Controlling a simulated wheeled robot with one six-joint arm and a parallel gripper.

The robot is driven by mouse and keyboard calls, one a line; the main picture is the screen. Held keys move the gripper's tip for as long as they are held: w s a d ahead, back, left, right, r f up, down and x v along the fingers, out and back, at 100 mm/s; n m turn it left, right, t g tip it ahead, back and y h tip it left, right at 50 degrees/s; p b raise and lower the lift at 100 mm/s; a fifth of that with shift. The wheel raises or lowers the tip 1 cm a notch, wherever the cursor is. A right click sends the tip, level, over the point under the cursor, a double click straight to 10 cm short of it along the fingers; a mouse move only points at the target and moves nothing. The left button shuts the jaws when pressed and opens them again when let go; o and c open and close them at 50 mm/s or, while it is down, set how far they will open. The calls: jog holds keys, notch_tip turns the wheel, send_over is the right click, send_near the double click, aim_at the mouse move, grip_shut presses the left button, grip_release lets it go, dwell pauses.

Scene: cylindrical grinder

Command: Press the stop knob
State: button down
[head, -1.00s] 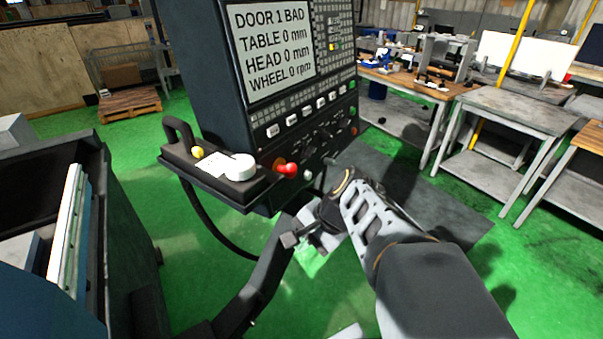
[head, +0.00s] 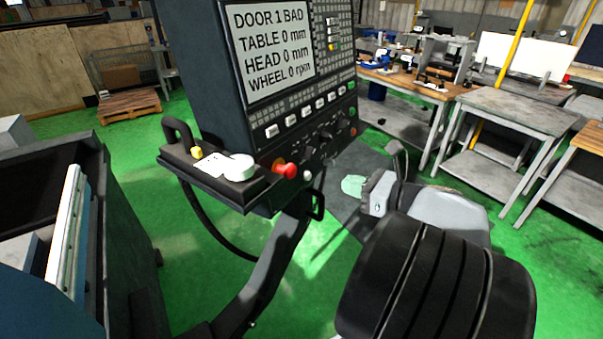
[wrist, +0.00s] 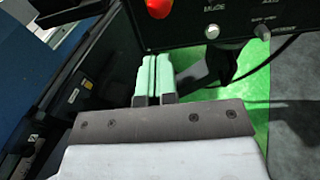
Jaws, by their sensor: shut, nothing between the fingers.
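The stop knob, a red mushroom-shaped knob (head: 287,170), sticks out from the lower left of the dark control panel (head: 240,118). It also shows at the top of the wrist view (wrist: 159,8), partly cut off by the edge. My gripper (head: 352,186) is to the right of the knob and a little lower in the head view, apart from it. In the wrist view its pale green fingers (wrist: 154,58) are together, with nothing between them, and their tips lie below the knob in the picture.
A small white knob (wrist: 212,31) sits right of the red one. A dark support arm (head: 265,270) runs below the panel. Open green floor lies around.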

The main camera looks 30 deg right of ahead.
aim_at(294, 171)
jog(key=p+x, duration=0.2)
jog(key=x, duration=1.2)
